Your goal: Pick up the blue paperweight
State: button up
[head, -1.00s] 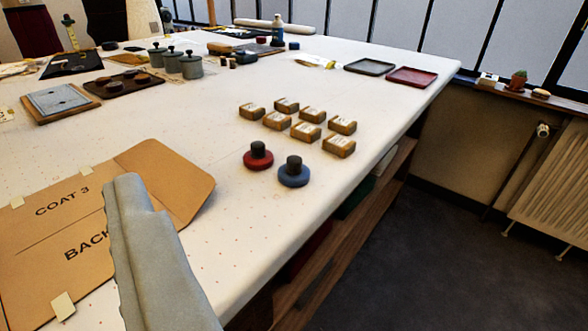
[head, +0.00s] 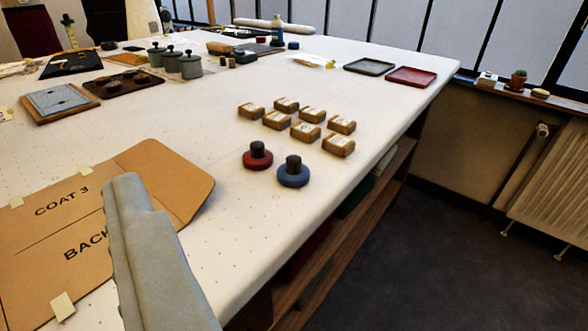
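The blue paperweight (head: 293,174) stands upright on the white table (head: 330,84) near its right edge. It has a round blue base and a dark knob on top. A red paperweight (head: 257,157) of the same shape stands just to its left and slightly farther back. My gripper is not in the head view, so its state does not show.
Several small labelled wooden blocks (head: 339,146) lie just behind the paperweights. A brown card pattern (head: 120,190) and a rolled grey cloth (head: 150,255) lie at the front left. A red tray (head: 411,77) sits at the far right. Table is clear around the paperweights' front.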

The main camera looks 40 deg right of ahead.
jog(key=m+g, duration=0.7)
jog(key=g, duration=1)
send_over(294, 158)
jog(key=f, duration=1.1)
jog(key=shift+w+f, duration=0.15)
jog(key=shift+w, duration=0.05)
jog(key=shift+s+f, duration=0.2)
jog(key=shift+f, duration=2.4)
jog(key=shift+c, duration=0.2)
